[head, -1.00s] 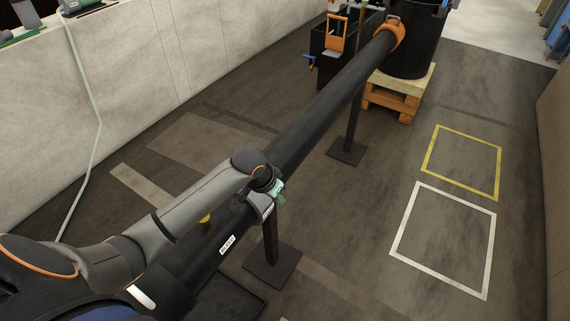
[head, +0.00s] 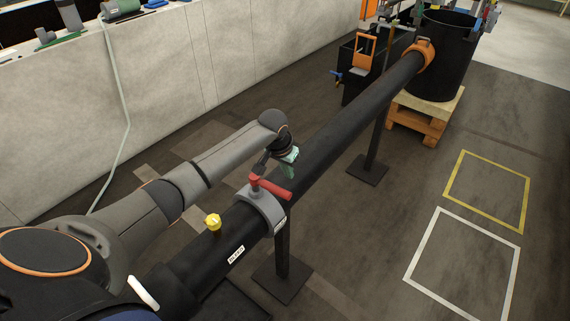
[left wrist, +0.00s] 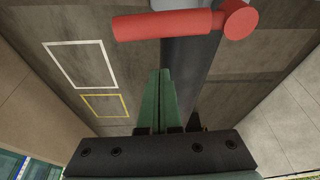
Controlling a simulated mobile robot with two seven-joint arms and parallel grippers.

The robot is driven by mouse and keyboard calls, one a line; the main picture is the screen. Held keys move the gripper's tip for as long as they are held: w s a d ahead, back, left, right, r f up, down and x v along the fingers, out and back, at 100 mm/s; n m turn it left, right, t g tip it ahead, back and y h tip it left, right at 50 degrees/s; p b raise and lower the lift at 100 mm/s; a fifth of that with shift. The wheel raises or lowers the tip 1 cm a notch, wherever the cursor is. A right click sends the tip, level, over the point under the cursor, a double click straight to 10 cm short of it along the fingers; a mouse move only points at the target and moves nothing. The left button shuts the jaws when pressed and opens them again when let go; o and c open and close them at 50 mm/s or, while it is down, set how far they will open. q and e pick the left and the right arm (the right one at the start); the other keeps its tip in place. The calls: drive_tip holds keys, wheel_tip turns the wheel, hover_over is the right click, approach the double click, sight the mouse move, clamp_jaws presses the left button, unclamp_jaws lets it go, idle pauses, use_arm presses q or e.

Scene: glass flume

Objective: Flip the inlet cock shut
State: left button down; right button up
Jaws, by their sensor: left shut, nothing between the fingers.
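The inlet cock has a red lever (head: 272,187) on a grey collar (head: 256,207) around the black pipe (head: 340,126). The lever points right from its hub and lies across the pipe. In the left wrist view the red lever (left wrist: 165,25) runs across the top, its round hub at the right. My left gripper (head: 291,160), with green fingers, is just beyond the lever along the pipe, apart from it. Its fingers (left wrist: 160,90) are together and empty in the left wrist view. My right gripper is not in view.
A yellow knob (head: 213,222) stands on the pipe nearer me. Dark stands (head: 368,160) hold the pipe up. A black tank (head: 440,60) on a wooden pallet (head: 425,113) is at the far end. A pale wall (head: 160,85) runs along the left. The floor at right is clear.

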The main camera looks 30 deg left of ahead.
sight(270, 187)
use_arm(q)
drive_tip(key=shift+s+f+p, duration=0.4)
drive_tip(key=shift+s+p, duration=0.05)
drive_tip(key=shift+s, duration=0.35)
drive_tip(key=shift+s+f+p, duration=0.4)
drive_tip(key=shift+s+p, duration=0.05)
drive_tip(key=shift+s, duration=0.35)
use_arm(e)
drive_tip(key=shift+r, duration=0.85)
